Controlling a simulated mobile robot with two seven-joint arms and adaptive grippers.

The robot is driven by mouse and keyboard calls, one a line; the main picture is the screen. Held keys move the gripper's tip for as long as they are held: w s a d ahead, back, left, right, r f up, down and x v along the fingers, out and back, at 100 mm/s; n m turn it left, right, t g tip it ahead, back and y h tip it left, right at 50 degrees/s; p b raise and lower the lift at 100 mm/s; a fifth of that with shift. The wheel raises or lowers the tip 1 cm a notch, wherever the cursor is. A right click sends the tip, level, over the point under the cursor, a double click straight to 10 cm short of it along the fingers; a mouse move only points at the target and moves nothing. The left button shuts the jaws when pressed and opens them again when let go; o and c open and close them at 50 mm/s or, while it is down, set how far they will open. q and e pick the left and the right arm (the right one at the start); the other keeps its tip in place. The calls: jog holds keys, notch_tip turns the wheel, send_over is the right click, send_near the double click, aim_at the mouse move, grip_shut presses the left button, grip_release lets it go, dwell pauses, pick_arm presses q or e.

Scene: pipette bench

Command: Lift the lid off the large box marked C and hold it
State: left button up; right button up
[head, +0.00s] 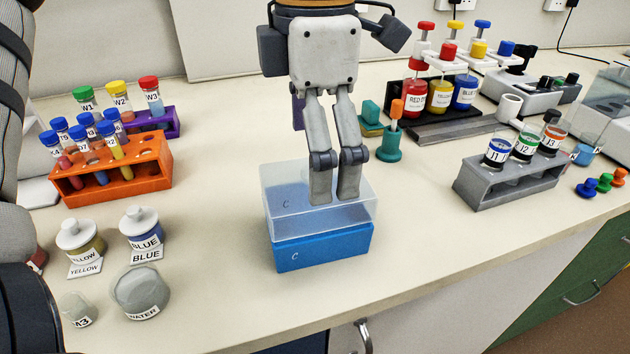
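The large box marked C (322,248) stands near the front of the bench in the head view, with a blue base and a letter C on its front. Its clear lid (286,228), also lettered C, is over the base. One gripper (335,200) points down from the top centre, its fingertips at the lid's top. I take it as my left, since arm links show along the left edge. Only a narrow gap shows between its fingers. I cannot tell whether they pinch part of the lid. The other gripper is out of view.
An orange tube rack (120,181) and several labelled jars stand to the left. A green holder (391,146) is behind the box. A grey rack (508,184) with jars stands to the right. Bench is clear right in front of the box and between it and the grey rack.

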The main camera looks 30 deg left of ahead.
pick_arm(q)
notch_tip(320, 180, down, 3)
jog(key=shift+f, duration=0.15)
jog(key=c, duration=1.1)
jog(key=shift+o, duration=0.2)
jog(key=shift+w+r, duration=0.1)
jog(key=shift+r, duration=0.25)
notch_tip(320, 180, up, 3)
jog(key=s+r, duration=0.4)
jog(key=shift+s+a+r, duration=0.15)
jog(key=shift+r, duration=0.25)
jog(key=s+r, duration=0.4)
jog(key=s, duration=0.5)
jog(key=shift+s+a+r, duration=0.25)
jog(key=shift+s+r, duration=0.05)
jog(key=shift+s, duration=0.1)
